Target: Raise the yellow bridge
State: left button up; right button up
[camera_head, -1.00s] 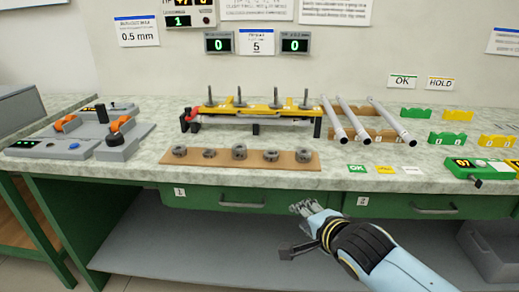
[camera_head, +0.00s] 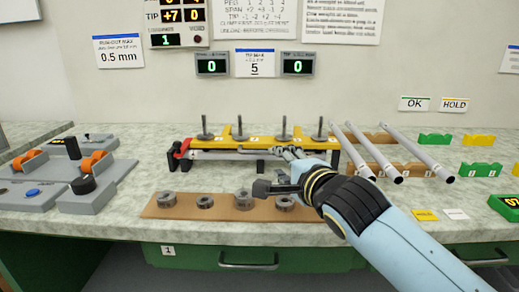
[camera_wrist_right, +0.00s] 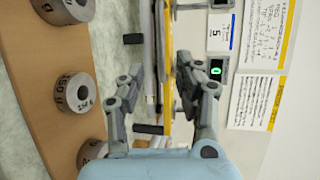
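The yellow bridge (camera_head: 212,143) is a long low bar at the middle of the bench, with upright grey pegs along it. A grey rod (camera_head: 216,154) runs just below its front. My right gripper (camera_head: 280,168) reaches in from the right, in front of the bridge's middle, and hides part of it. In the right wrist view my gripper (camera_wrist_right: 160,80) is open, its fingers spread on either side of the yellow bridge (camera_wrist_right: 169,72). I cannot tell whether they touch it. My left gripper is not in view.
A brown board (camera_head: 225,213) with several grey ring weights lies in front of the bridge. A red clamp part (camera_head: 180,150) is at the bridge's left end. Several grey tubes (camera_head: 430,158) lie on a rack to the right. A grey fixture (camera_head: 90,185) stands at the left.

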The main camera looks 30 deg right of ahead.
aim_at(266, 154)
jog(key=x, duration=0.4)
jog(key=shift+w+r, duration=0.1)
jog(key=shift+w, duration=0.3)
jog(key=x, duration=0.4)
jog(key=shift+b, duration=0.3)
jog(key=shift+w+d+f, duration=0.1)
jog(key=shift+w+f, duration=0.15)
jog(key=shift+w, duration=0.3)
jog(key=shift+c, duration=1)
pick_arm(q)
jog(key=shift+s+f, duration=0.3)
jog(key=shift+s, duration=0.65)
pick_arm(e)
jog(key=shift+s, duration=0.1)
grip_shut()
